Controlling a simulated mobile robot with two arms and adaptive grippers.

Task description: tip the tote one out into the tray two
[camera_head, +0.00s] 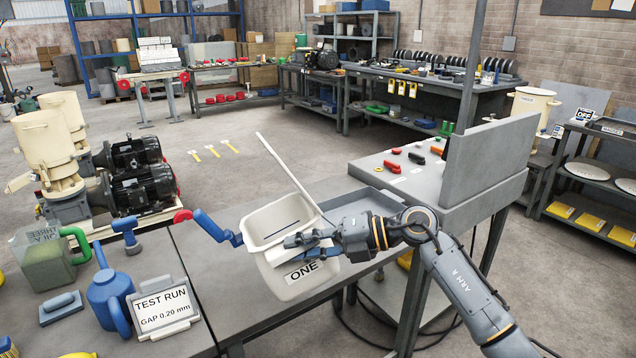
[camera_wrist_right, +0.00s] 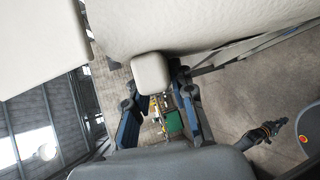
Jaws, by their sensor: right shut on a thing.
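The cream tote one (camera_head: 280,215), labelled ONE, is at the bench's front edge and looks tilted. My right gripper (camera_head: 308,238) is shut on it near its upper right side, just above the label. In the right wrist view the tote's pale wall (camera_wrist_right: 215,25) fills the top. A pale rounded block (camera_wrist_right: 150,73) sits between my blue fingers (camera_wrist_right: 158,110). A shallow grey tray (camera_head: 360,203) lies behind the tote, partly hidden by my right arm. No label on it shows, so I cannot confirm it is tray two. The tote's contents cannot be made out.
A long pale rod (camera_head: 290,175) slants down behind the tote. A blue-and-red crank (camera_head: 208,225) stands at its left. A blue watering can (camera_head: 110,300) and a TEST RUN sign (camera_head: 162,308) are at the near left. A grey upright panel (camera_head: 487,150) bounds the right.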

